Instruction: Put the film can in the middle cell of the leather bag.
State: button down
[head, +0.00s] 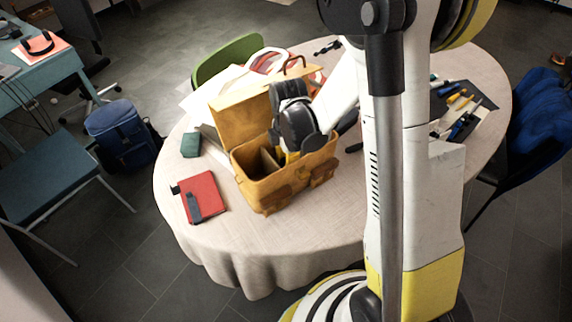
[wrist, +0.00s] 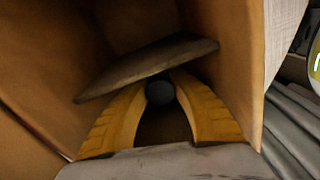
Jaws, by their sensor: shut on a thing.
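The tan leather bag (head: 262,188) stands open on the round table, its lid raised at the back. My gripper (wrist: 160,90) reaches down into the bag. Its yellow fingers are shut on a small dark round thing, which I take to be the film can (wrist: 159,93). In the wrist view, a brown divider (wrist: 145,70) runs just beyond the fingertips, with bag walls on both sides. In the head view my gripper hides the can and much of the bag's inside. The left cell (head: 257,164) looks empty. I cannot tell whether the can touches the bag's floor.
A red notebook (head: 203,198) and a dark green box (head: 191,145) lie left of the bag. Papers and a red-and-white item lie behind it. A dark mat (head: 462,101) with several tools lies at the right. The table's front edge (head: 245,245) is clear.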

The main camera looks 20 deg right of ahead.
jog(key=shift+f+b, duration=0.3)
jog(key=shift+f, duration=0.05)
jog(key=c, duration=1.2)
grip_release()
notch_tip(320, 180, up, 9)
jog(key=p, duration=0.4)
jog(key=shift+f+p, duration=0.1)
jog(key=shift+p, duration=0.25)
